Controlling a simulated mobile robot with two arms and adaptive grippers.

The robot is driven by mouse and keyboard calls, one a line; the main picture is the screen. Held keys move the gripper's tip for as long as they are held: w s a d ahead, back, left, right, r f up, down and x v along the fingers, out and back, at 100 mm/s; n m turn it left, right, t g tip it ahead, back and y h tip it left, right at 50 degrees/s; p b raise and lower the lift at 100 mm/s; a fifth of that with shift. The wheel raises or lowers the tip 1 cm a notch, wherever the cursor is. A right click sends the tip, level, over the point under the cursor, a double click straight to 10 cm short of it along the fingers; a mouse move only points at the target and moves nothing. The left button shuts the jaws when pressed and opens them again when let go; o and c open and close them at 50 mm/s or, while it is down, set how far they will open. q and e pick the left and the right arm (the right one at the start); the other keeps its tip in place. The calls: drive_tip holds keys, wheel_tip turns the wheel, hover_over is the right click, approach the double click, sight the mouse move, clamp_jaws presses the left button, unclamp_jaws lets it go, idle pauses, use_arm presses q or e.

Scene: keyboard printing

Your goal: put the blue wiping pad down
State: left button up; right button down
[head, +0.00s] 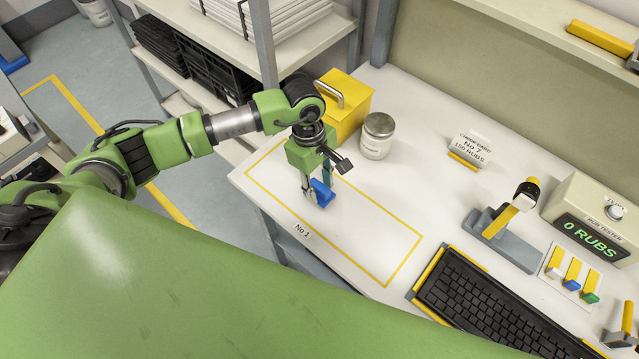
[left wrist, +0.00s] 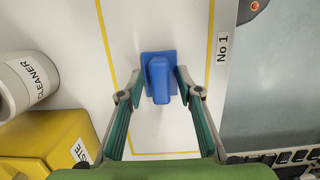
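The blue wiping pad (head: 322,192) is at the table's left end, inside the yellow-outlined area marked No 1 (head: 302,231). In the left wrist view the pad (left wrist: 159,78) shows from above, a flat square base with a raised handle. My left gripper (head: 316,180) points down over it. In the left wrist view its fingertips (left wrist: 159,74) are spread on either side of the handle, with small gaps visible. The fingers look open. Whether the base fully touches the table is hard to tell. My right gripper is not in view.
A yellow box (head: 345,105) with a metal handle and a cleaner jar (head: 377,138) stand behind the gripper. A black keyboard (head: 490,310) lies right of the outlined area. A grey stand (head: 503,240) and the rub tester (head: 594,215) are farther right. The outlined area is otherwise clear.

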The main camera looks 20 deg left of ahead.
sight(314, 181)
use_arm(q)
wheel_tip(314, 181, up, 12)
drive_tip(key=a+b, duration=0.1)
drive_tip(key=b, duration=0.3)
drive_tip(key=shift+w+a, duration=0.3)
drive_tip(key=shift+a, duration=0.1)
drive_tip(key=shift+f, duration=0.1)
